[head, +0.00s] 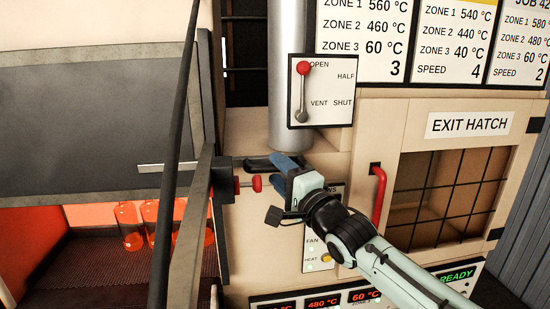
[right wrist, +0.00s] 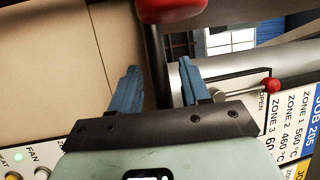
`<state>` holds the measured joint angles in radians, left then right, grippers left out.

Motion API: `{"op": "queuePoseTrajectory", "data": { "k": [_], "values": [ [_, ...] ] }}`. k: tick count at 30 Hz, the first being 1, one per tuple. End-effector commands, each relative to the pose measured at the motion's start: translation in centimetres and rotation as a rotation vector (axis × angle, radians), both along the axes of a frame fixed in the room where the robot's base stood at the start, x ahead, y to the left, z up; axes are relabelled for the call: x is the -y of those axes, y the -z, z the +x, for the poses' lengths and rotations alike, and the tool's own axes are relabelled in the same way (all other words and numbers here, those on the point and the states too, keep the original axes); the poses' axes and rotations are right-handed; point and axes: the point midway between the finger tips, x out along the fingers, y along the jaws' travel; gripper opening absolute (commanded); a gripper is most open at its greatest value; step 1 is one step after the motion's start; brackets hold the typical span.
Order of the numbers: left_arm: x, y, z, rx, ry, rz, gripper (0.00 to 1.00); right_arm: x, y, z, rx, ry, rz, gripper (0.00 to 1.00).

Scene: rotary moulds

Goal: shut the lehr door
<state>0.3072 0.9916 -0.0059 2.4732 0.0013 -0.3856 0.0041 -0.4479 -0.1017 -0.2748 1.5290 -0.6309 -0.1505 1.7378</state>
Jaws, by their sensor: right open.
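The lehr door (head: 90,105) is a dark grey panel at the left of the head view, raised with a glowing orange opening below it. A lever with a red knob (head: 303,68) points up at OPEN on its plate, and it also shows in the right wrist view (right wrist: 271,86). My right gripper (head: 280,168) is open, its blue fingers below that plate, close to a short shaft with a red knob (head: 257,184). In the right wrist view a dark bar with a red end (right wrist: 172,8) lies between or just beyond the fingers; contact cannot be told. My left gripper is out of view.
Several glowing orange glass pieces (head: 130,225) stand on the belt (head: 85,265) inside the opening. A dark upright bar (head: 180,130) crosses in front of the door.

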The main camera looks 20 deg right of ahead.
Motion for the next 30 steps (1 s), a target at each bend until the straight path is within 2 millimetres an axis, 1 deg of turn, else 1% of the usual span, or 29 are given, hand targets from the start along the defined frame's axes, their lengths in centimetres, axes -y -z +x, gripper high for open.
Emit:
{"op": "queuePoseTrajectory", "data": {
  "k": [1, 6, 15, 16, 17, 18, 19, 20, 26, 29, 30],
  "values": [
    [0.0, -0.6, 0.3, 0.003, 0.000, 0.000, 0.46, -0.1, -0.3, 0.8, -0.001, 0.001, -0.002, 0.46],
    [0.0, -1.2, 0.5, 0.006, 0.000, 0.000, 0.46, -0.2, -0.4, 1.9, 0.000, 0.001, 0.000, 0.46],
    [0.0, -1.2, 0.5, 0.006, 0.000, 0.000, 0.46, -0.2, -0.3, 2.1, -0.001, 0.001, 0.000, 0.46],
    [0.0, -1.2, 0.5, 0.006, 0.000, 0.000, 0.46, -0.2, -0.3, 2.1, -0.001, 0.001, 0.000, 0.40],
    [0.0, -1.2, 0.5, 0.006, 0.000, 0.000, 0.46, -0.2, -0.3, 2.1, -0.001, 0.001, 0.000, 0.30],
    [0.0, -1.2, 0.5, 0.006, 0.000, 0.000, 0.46, -0.2, -0.3, 2.1, 0.000, 0.001, 0.000, 0.17],
    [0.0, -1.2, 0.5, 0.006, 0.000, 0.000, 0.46, -0.2, -0.3, 2.1, -0.001, 0.001, 0.000, 0.07],
    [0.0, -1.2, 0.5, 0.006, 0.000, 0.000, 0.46, -0.2, -0.3, 2.1, -0.001, 0.001, 0.000, 0.00],
    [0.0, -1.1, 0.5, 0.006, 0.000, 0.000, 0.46, -0.3, -0.1, 2.1, -0.001, 0.001, 0.001, 0.00],
    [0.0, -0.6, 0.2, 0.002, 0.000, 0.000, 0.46, -0.3, 0.6, 2.1, -0.002, 0.001, 0.001, 0.00],
    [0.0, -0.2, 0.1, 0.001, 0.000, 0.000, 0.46, -0.3, 1.1, 2.1, -0.004, 0.000, 0.000, 0.00]
  ]
}}
